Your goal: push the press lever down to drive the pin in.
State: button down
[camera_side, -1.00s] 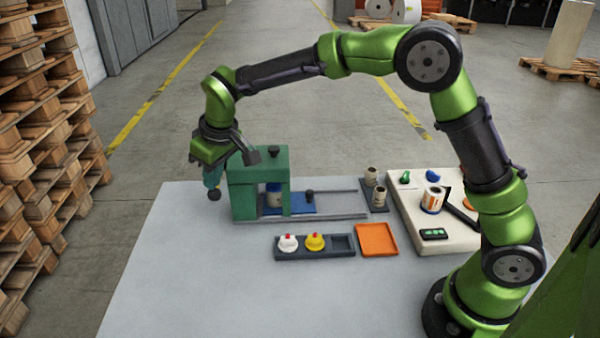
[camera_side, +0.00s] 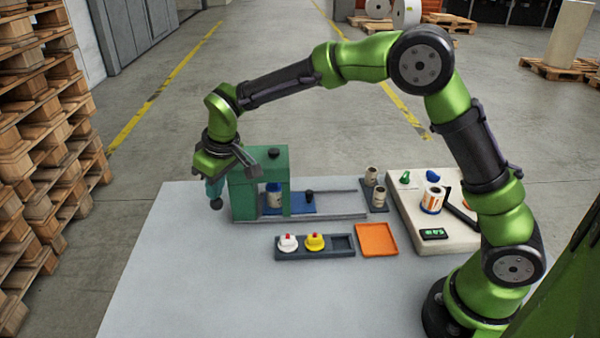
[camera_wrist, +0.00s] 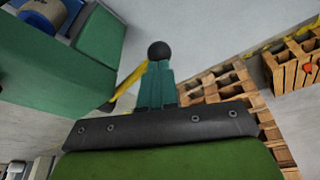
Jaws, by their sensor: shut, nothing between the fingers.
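The green press (camera_side: 258,165) stands at the far left of the table, with a dark knob on its top. A white-and-blue cylindrical piece (camera_side: 274,198) sits inside its opening. My gripper (camera_side: 214,190) points down just left of the press, its teal fingers shut and empty. A black ball (camera_side: 216,203), apparently the lever's knob, is right at the fingertips. The ball also shows in the wrist view (camera_wrist: 158,50), at the ends of the closed fingers (camera_wrist: 155,85). I cannot tell whether they touch.
A blue slide plate (camera_side: 300,204) with a black knob lies on rails right of the press. In front are a dark tray (camera_side: 341,244) with white and yellow pieces and an orange tray (camera_side: 377,240). A cream console (camera_side: 400,205) stands right. The front left tabletop is clear.

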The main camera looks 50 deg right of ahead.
notch_tip(320, 180, up, 11)
dwell(1.3)
jog(key=s+d+m+t, duration=0.1)
jog(key=s+d, duration=0.3)
jog(key=s, duration=0.5)
jog(key=s+d+m+t, duration=0.1)
jog(key=s+d+m, duration=0.2)
jog(key=s, duration=0.6)
jog(key=s+d+m+t+y, duration=0.1)
jog(key=s+d+m+t, duration=0.1)
jog(key=s+d, duration=0.4)
jog(key=s+m, duration=0.1)
jog(key=s, duration=0.2)
jog(key=shift+s, duration=0.3)
